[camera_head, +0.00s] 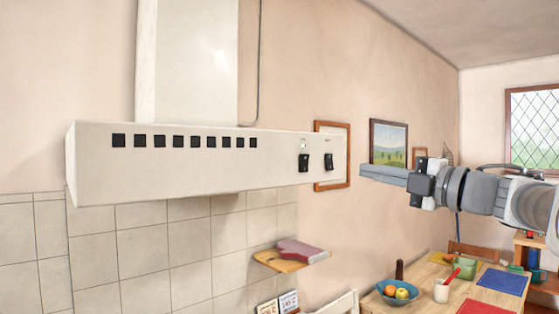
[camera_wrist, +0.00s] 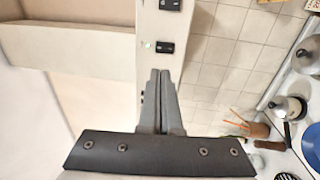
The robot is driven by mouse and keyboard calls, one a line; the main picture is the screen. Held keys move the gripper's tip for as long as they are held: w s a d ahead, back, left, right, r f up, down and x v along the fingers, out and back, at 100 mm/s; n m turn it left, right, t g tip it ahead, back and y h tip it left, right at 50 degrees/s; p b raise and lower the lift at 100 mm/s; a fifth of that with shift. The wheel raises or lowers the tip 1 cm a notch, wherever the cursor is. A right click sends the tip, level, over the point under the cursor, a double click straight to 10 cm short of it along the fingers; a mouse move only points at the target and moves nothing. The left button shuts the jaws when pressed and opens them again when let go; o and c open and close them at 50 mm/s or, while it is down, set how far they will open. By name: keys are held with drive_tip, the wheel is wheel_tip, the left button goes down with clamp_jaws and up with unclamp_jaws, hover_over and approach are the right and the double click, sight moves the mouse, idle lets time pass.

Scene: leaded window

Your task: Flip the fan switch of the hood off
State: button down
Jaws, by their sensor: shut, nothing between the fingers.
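The white range hood (camera_head: 225,170) hangs on the wall, with two dark rocker switches on the right of its front face. The left switch (camera_head: 303,162) has a small lit indicator above it; the right switch (camera_head: 328,161) is nearer the hood's end. Their labels are too small to read, so I cannot tell which is the fan's. My gripper (camera_head: 362,171) is shut and empty, right of the hood, pointing left. In the wrist view its fingertips (camera_wrist: 160,72) appear just below a dark switch (camera_wrist: 165,47) with a lit indicator beside it. The fingers hide part of the hood face.
Several dark square vents (camera_head: 185,141) line the hood. A small shelf (camera_head: 290,257) holding a reddish item is below it. A dining table (camera_head: 430,290) with a fruit bowl (camera_head: 398,293) stands at lower right.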

sight(306, 157)
drive_tip(key=p+x, duration=0.4)
drive_tip(key=x, duration=1)
drive_tip(key=shift+w+r, duration=0.1)
drive_tip(key=shift+w, duration=0.05)
drive_tip(key=shift+a+r, duration=0.15)
idle(0.4)
